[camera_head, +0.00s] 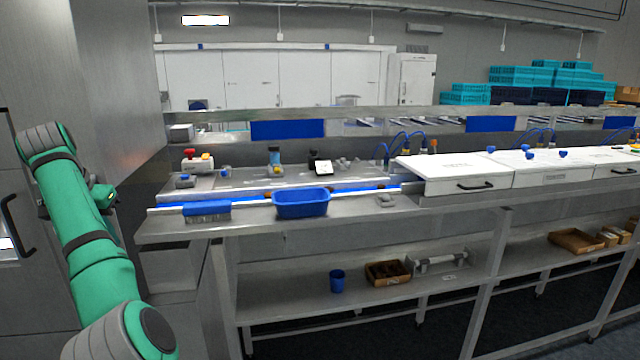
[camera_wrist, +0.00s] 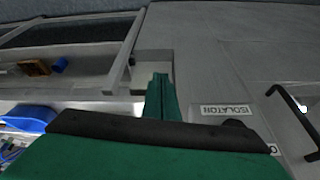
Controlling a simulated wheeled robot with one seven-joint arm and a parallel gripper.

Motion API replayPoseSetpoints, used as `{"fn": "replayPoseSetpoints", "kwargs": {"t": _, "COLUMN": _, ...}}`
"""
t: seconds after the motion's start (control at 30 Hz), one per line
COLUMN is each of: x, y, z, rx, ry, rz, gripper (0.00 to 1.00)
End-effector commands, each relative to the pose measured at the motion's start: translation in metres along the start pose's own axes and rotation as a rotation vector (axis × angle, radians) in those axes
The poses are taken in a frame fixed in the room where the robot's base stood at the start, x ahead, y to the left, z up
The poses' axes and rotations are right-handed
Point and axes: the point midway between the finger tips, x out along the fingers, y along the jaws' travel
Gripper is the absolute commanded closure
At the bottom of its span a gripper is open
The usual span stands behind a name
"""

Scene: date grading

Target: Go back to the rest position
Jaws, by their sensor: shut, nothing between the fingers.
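My gripper (camera_wrist: 160,80) shows in the wrist view as green fingers pressed together, shut and empty. It points toward the grey steel cabinet side and the bench frame, touching nothing that I can see. In the head view my green and grey arm is folded up at the left edge, clear of the bench; the fingers cannot be made out there.
The steel bench (camera_head: 350,222) carries a blue tray (camera_head: 301,203), a blue-backed brush (camera_head: 207,209) and white lidded units (camera_head: 455,170). A blue cup (camera_head: 337,281) and a brown box (camera_head: 388,272) are on the lower shelf. A steel cabinet with a black handle (camera_wrist: 292,118) is near my arm.

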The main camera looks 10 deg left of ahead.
Motion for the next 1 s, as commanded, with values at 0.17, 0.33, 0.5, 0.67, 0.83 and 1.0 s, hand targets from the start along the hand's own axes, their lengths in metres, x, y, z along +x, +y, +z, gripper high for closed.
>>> {"fn": "replayPoseSetpoints", "kwargs": {"t": 0.17, "x": 0.045, "y": 0.003, "z": 0.0, "rx": -0.011, "ry": 0.005, "rz": -0.021, "gripper": 1.0}}
{"fn": "replayPoseSetpoints", "kwargs": {"t": 0.33, "x": 0.101, "y": 0.008, "z": 0.003, "rx": -0.027, "ry": 0.018, "rz": -0.052, "gripper": 1.0}}
{"fn": "replayPoseSetpoints", "kwargs": {"t": 0.5, "x": 0.18, "y": 0.013, "z": 0.018, "rx": -0.05, "ry": 0.037, "rz": -0.107, "gripper": 1.0}}
{"fn": "replayPoseSetpoints", "kwargs": {"t": 0.67, "x": 0.249, "y": 0.022, "z": 0.038, "rx": -0.063, "ry": 0.062, "rz": -0.163, "gripper": 1.0}}
{"fn": "replayPoseSetpoints", "kwargs": {"t": 0.83, "x": 0.317, "y": 0.044, "z": 0.062, "rx": -0.057, "ry": 0.095, "rz": -0.216, "gripper": 1.0}}
{"fn": "replayPoseSetpoints", "kwargs": {"t": 1.0, "x": 0.375, "y": 0.073, "z": 0.092, "rx": -0.04, "ry": 0.132, "rz": -0.264, "gripper": 1.0}}
